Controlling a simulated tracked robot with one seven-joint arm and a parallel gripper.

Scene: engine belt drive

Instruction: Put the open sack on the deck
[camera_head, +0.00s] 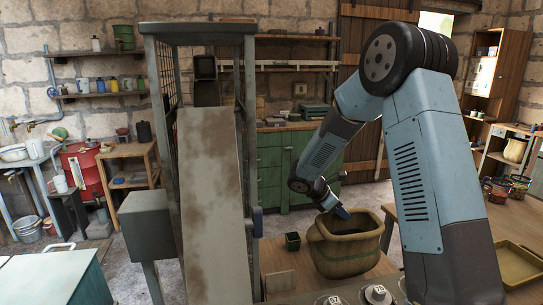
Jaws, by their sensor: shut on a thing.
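The open sack (345,255) is a tan, wide-mouthed bag with a dark green band near its bottom. It is upright, in the lower middle of the head view, with its mouth facing up. My gripper (341,212) reaches down from the upper left to the sack's rim and is shut on it. The fingertips are small and partly hidden at the rim. A wooden surface (272,258) shows behind and left of the sack; I cannot tell whether this is the deck, or whether the sack's bottom touches it.
A small dark green pot (292,241) stands just left of the sack. A tall metal frame with a rusty sloping panel (209,200) rises at the left. A wooden table (420,215) with a yellow tray (518,262) is at the right. Green cabinets (285,165) stand behind.

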